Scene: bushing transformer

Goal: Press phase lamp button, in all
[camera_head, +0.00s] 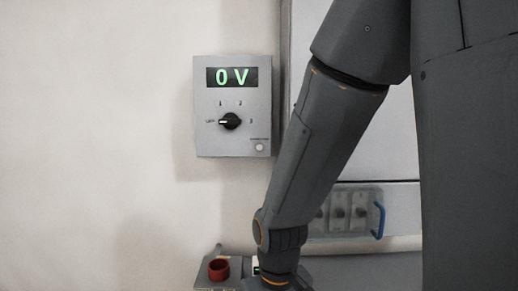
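A grey wall panel (234,105) hangs upright left of my arm. Its display (232,77) reads "0 V" in green. A black rotary knob (230,121) sits below the display, its white pointer mark toward the left, among small position labels. A small round whitish button (260,147) is at the panel's lower right, with a label too small to read; I cannot tell for certain that it is the phase lamp button. My arm reaches down to the right of the panel, apart from the button in the picture. My gripper is out of view below the bottom edge.
A red cylindrical part (219,269) stands on a grey box at the bottom. Behind my arm is a grey unit with several switches (338,212) and a blue handle (378,220). The pale wall (90,140) to the left is clear.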

